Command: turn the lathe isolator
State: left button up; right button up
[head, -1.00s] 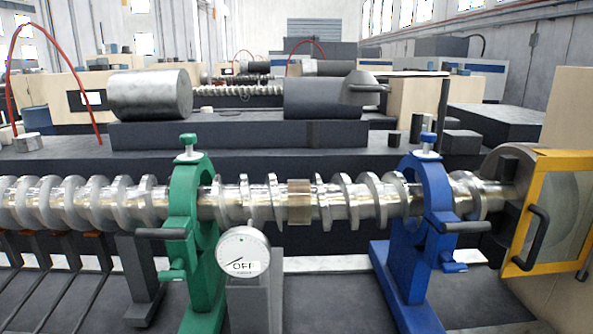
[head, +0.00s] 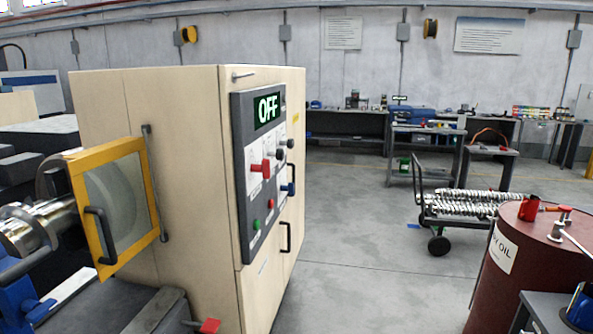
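The lathe's control panel (head: 247,205) is on the tall beige cabinet (head: 175,190) at centre left. Its green display (head: 267,109) reads OFF. A red handle (head: 260,168) sticks out on a white plate below the display. To its right are a dark knob (head: 279,153) and a blue handle (head: 287,188). A green button (head: 257,224) and a red button (head: 270,204) sit lower down. The labels are too small to read, so I cannot tell for certain which control is the isolator. Neither of my grippers is in view.
A yellow-framed guard door (head: 150,195) and the shaft (head: 45,222) are at left. A red-ended lever (head: 208,326) juts out low near the cabinet. A dark red oil barrel (head: 535,265) and a trolley (head: 428,207) of metal shafts stand at right. Open floor (head: 360,250) lies between.

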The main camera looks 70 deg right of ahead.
aim_at(264, 168)
jog(key=z, duration=1.9)
